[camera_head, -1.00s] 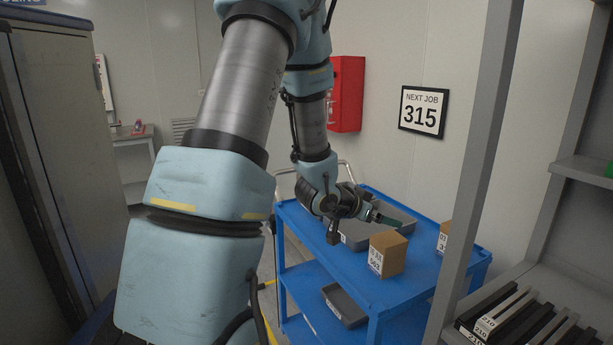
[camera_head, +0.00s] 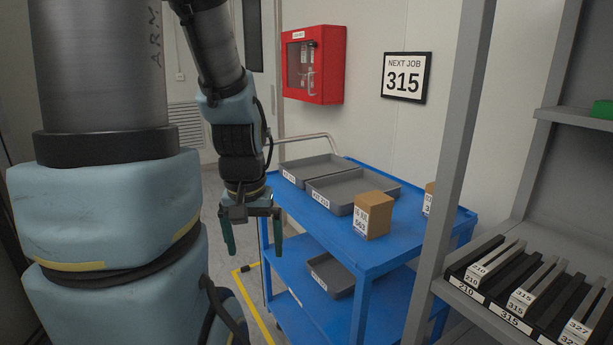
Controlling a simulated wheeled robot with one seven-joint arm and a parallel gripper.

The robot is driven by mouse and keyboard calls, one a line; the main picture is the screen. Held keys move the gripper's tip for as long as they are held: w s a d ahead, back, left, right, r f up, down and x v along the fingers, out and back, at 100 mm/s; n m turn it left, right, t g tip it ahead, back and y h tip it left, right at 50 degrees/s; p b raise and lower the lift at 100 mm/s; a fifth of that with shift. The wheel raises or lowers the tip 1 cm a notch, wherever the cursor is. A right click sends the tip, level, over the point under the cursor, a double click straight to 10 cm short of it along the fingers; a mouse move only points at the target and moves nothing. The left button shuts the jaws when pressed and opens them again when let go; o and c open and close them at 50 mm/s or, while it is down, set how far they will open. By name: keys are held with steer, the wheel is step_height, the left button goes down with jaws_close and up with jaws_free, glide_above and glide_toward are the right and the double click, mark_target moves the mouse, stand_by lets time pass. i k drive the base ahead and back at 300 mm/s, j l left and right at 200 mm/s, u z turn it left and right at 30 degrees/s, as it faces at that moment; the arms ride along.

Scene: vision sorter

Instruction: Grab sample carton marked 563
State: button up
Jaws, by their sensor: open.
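A brown carton (camera_head: 374,216) stands upright on the top of the blue cart. Its white label (camera_head: 361,220) is small and seems to read 563. A second brown carton (camera_head: 429,190) stands behind it to the right, mostly hidden by the grey shelf post; its number is not readable. My gripper (camera_head: 254,238) hangs to the left of the cart, fingers pointing down, open and empty. It is clear of both cartons.
Two grey trays, a rear one (camera_head: 300,169) and a front one (camera_head: 333,197), sit on the blue cart (camera_head: 385,252). Another tray (camera_head: 330,275) is on its lower shelf. A grey rack (camera_head: 445,170) with numbered slots stands at right. A wall sign (camera_head: 404,80) reads NEXT JOB 315.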

mark_target(373, 209)
steer(key=l+u, duration=0.2)
steer(key=u, duration=0.15)
steer(key=k+l+u, duration=0.1)
steer(key=u, duration=0.25)
steer(key=k+l+u, duration=0.1)
steer(key=u, duration=0.2)
steer(key=l, duration=0.1)
